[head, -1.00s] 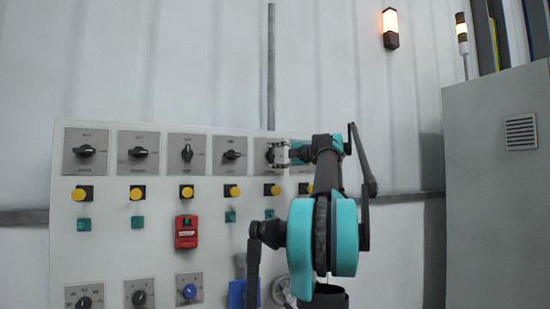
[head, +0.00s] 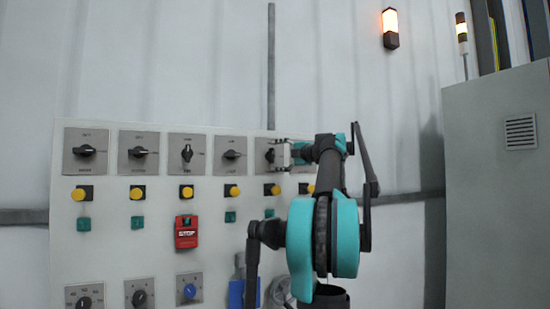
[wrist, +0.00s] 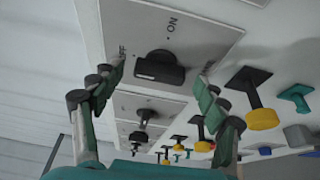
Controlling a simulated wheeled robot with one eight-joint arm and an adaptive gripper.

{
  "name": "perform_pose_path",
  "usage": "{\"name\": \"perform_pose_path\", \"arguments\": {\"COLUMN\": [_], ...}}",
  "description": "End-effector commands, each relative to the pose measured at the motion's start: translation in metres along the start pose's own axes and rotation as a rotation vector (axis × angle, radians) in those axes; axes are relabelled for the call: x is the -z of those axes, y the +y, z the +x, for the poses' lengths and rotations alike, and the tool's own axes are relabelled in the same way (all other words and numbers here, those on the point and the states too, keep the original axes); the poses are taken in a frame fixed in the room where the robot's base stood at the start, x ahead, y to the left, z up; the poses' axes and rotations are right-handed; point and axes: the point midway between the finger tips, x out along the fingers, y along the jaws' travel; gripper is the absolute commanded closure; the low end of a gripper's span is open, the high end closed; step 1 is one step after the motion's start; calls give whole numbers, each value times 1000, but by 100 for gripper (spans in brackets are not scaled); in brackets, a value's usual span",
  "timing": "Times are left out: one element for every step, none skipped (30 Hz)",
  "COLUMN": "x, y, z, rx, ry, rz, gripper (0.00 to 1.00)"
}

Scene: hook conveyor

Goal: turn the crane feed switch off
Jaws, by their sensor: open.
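A black rotary switch (wrist: 160,67) on a grey plate (wrist: 205,38) shows large in the wrist view. The plate has ON and OFF marks, with OFF near the left finger. No plate name is readable, so I cannot tell by label whether this is the crane feed switch. My gripper (wrist: 161,76) is open, with its fingers on either side of the knob and apart from it. In the head view, my gripper (head: 281,154) is at the fifth plate of the top row, and the knob there (head: 269,155) is partly hidden by it.
More rotary switches, such as this one (head: 232,154), line the row to the left. Yellow buttons (head: 186,191) and a red STOP box (head: 186,232) sit below. A grey cabinet (head: 490,200) stands right. An orange lamp (head: 390,28) glows on the wall.

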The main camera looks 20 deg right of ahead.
Motion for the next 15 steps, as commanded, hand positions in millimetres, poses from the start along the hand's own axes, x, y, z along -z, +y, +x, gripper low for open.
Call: {"name": "perform_pose_path", "arguments": {"x": [0,-1,-1,-1,-1,-1,-1,-1,-1,-1,-1,0,-1,-1,0], "y": [0,0,0,0,0,0,0,0,0,0,0,0,0,0,0], "z": [-9,-14,-22,-28,-35,-44,-50,-56,-64,-70,-75,-81,-86,-90,-95], "rx": [0,0,0,0,0,0,0,0,0,0,0,0,1,1,1], "ry": [-2,-4,-4,-4,-5,-4,-4,-5,-3,-5,-4,-3,-4,-3,-2], "rz": [0,0,0,0,0,0,0,0,0,0,0,0,0,-1,-1], "gripper": [26,26,26,26,26,26,26,26,26,26,26,26,26,26,26]}}
